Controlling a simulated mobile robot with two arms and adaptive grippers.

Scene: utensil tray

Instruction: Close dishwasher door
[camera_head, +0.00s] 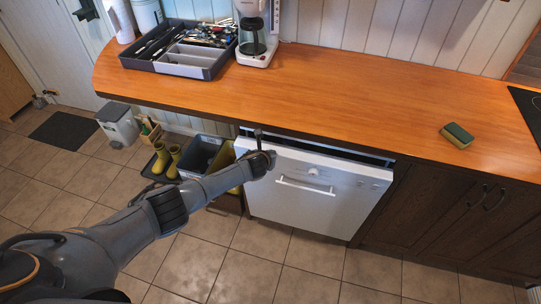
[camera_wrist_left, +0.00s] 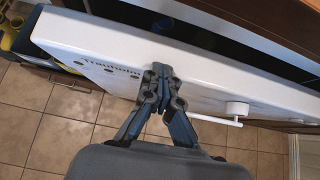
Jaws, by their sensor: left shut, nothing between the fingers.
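The white dishwasher door (camera_head: 310,195) is almost upright under the wooden counter in the head view. A dark gap shows between its top edge and the counter. The door has a bar handle and a round knob on its front. In the left wrist view the white door (camera_wrist_left: 215,80) shows close up, with the dark opening behind it. My left gripper (camera_head: 259,136) is at the door's upper left corner. In the left wrist view the gripper (camera_wrist_left: 161,72) has its fingers together, at or touching the door's upper edge. My right gripper is not in view.
The wooden counter (camera_head: 330,92) overhangs the door and holds a utensil tray (camera_head: 205,72), a coffee maker (camera_head: 256,40) and a sponge (camera_head: 457,136). Bins (camera_head: 205,152) and yellow boots (camera_head: 168,160) stand left of the dishwasher. The tiled floor in front is clear.

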